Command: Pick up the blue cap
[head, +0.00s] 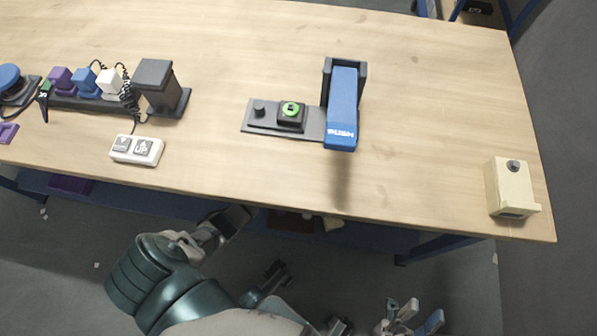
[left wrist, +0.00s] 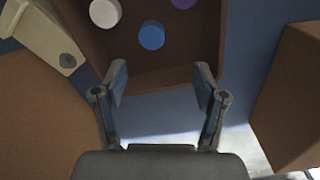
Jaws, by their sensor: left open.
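The blue cap (left wrist: 151,35) shows in the left wrist view, lying in a brown tray (left wrist: 150,75) beside a white cap (left wrist: 105,12) and a purple cap (left wrist: 183,3). My left gripper (left wrist: 161,82) is open and empty, its fingers apart and pointing toward the tray. The blue cap lies beyond the fingertips, roughly between them in the picture, and is not touched. In the head view the tray (head: 290,222) is mostly hidden under the table's front edge. My right gripper (head: 422,312) is low at the bottom of the head view, with its fingers apart and nothing between them.
The wooden table (head: 430,120) is above the lower shelf. On it are a blue push lever (head: 342,105), a white up button box (head: 137,150) and a cream box (head: 510,188). In the wrist view a beige part (left wrist: 40,35) and brown boxes (left wrist: 290,95) flank the tray.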

